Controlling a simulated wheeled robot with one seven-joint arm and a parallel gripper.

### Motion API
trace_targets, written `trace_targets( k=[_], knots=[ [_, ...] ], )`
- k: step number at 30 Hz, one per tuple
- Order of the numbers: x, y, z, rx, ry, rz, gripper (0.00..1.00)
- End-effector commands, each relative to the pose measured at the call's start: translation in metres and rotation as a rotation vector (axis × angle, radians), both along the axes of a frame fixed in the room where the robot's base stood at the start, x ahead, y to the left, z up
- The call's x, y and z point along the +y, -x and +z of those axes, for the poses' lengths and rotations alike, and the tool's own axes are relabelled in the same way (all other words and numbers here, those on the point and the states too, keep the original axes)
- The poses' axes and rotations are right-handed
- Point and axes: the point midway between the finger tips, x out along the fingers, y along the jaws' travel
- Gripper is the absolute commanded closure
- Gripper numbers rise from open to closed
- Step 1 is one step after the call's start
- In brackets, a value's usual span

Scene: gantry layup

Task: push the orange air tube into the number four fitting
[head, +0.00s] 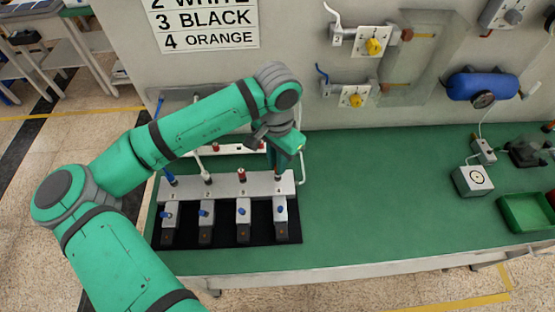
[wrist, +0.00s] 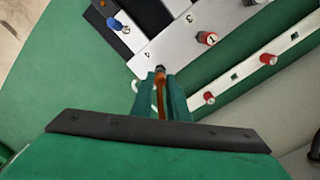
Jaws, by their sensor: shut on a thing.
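The orange air tube (wrist: 161,104) is between the two fingers of my gripper (wrist: 161,92), which is shut on it. The tube's end points at the dark number four fitting (wrist: 160,70) on the pale manifold block (head: 225,186). The end meets or nearly meets the fitting; I cannot tell whether it is inside. In the head view my gripper (head: 280,160) is over the block's right end, beside the printed 4, and its fingers mostly hide the tube. A blue tube (head: 170,179) stands at fitting one and a white tube (head: 205,172) at fitting two.
A red-topped part (head: 241,174) stands at position three, close left of my gripper. Behind is a pale rail with red plugs (wrist: 268,59). Valves with blue knobs (head: 242,211) line the front on a black mat.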

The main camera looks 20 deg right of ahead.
Motion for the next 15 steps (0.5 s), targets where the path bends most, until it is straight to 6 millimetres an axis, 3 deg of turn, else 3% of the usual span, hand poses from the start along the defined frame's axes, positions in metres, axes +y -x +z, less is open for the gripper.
trace_targets(
  k=[15],
  knots=[
    [-0.001, 0.0, -0.011, 0.001, 0.0, -0.002, 1.0]
  ],
)
